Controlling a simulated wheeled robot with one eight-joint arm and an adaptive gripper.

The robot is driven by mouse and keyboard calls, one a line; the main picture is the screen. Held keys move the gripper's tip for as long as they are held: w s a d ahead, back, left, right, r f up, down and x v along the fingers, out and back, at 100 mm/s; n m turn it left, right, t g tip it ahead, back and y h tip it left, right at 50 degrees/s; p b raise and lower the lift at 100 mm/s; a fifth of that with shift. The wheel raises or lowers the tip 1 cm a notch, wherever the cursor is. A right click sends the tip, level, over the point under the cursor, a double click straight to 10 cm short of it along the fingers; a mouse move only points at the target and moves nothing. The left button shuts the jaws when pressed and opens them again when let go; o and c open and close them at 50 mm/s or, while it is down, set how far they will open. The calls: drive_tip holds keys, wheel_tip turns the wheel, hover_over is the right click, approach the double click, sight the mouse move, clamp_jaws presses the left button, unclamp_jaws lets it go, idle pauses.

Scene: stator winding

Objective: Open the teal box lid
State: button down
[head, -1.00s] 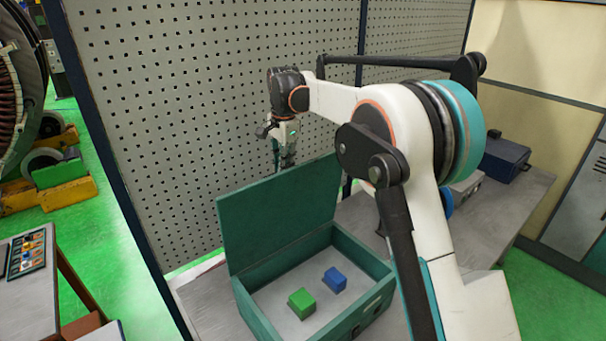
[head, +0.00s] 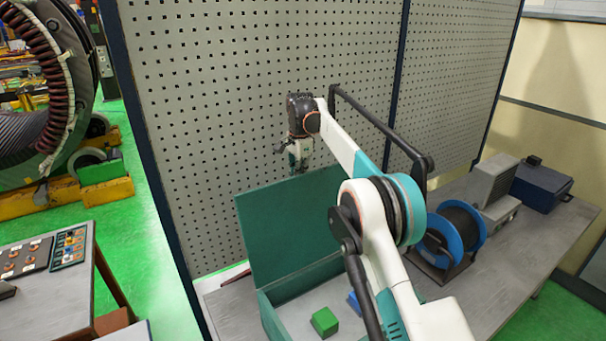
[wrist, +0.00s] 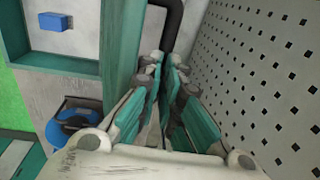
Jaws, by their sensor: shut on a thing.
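The teal box (head: 271,318) sits on the workbench, with its lid (head: 285,232) standing raised at the back. A green block (head: 324,322) and a blue block (head: 353,301) lie inside the box; my arm partly hides the blue one. My gripper (head: 299,168) points down at the lid's top edge, on the pegboard side. In the wrist view my gripper (wrist: 166,65) is shut on the lid, whose held edge is mostly hidden between the teal-padded fingers. The blue block (wrist: 54,22) also shows inside the box there.
A perforated panel (head: 210,120) rises close behind the lid and my gripper. To the right on the bench stand a blue spool (head: 459,235), a grey unit (head: 490,185) and a dark blue case (head: 541,187). A side table (head: 60,290) is at the left.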

drive_tip(key=shift+f, duration=1.4)
drive_tip(key=c, duration=1.8)
unclamp_jaws()
drive_tip(key=shift+a, duration=0.1)
drive_tip(key=shift+o, duration=1)
drive_tip(key=r, duration=0.1)
drive_tip(key=a+r, duration=0.1)
drive_tip(key=r, duration=0.1)
drive_tip(key=w+r, duration=0.1)
drive_tip(key=r, duration=0.1)
drive_tip(key=shift+a+r, duration=0.15)
drive_tip(key=shift+a, duration=0.1)
wheel_tip(320, 180, up, 9)
drive_tip(key=s+d, duration=0.1)
drive_tip(key=d, duration=0.1)
drive_tip(key=shift+s+r, duration=0.2)
drive_tip(key=shift+s, duration=0.2)
drive_tip(key=shift+d, duration=0.1)
